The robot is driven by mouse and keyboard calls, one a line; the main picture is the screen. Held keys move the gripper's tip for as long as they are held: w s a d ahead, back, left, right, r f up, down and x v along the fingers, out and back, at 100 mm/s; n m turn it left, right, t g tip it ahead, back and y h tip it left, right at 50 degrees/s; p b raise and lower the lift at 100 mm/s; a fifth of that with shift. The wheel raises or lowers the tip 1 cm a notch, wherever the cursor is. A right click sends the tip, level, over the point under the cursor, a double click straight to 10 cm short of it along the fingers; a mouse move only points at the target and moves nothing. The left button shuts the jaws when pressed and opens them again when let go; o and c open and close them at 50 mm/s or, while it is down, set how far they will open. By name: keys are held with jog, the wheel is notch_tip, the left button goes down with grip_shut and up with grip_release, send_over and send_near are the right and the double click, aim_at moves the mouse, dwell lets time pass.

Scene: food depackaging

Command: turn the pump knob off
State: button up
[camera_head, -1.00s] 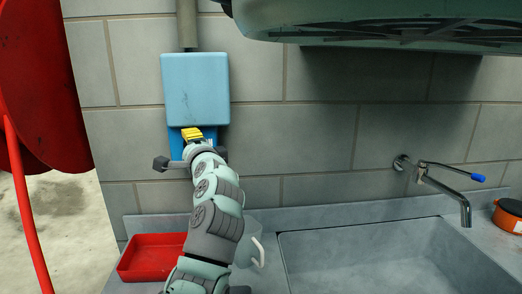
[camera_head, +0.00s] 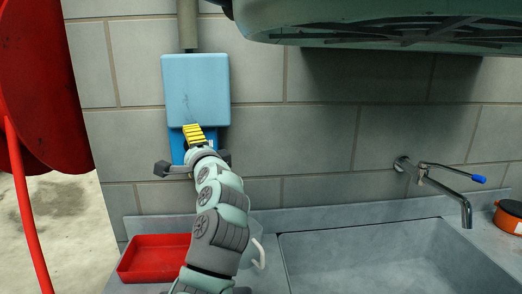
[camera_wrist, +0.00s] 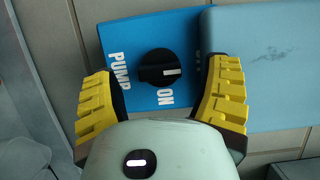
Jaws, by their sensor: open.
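The pump knob (camera_wrist: 158,70) is black and round with a raised bar, on a blue panel (camera_wrist: 122,40) in the wrist view. Its white mark points right in that view, toward the light blue box. "PUMP" is printed at the panel's left and "ON" below the knob; small white marks at the upper right are too small to read. My gripper (camera_wrist: 162,76) is open, its yellow fingers on either side of the knob, with visible gaps. In the head view, my gripper (camera_head: 194,135) is in front of the panel (camera_head: 178,148) and hides the knob.
The light blue box (camera_head: 196,90) is on the wall directly above the panel. A red tray (camera_head: 150,258) and a clear jug (camera_head: 258,250) stand on the counter below. A sink (camera_head: 390,260) with a tap (camera_head: 440,178) lies right. A teal hood (camera_head: 380,20) overhangs upper right.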

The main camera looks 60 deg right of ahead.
jog(key=v, duration=1)
jog(key=shift+s, duration=0.15)
jog(key=shift+d, duration=0.1)
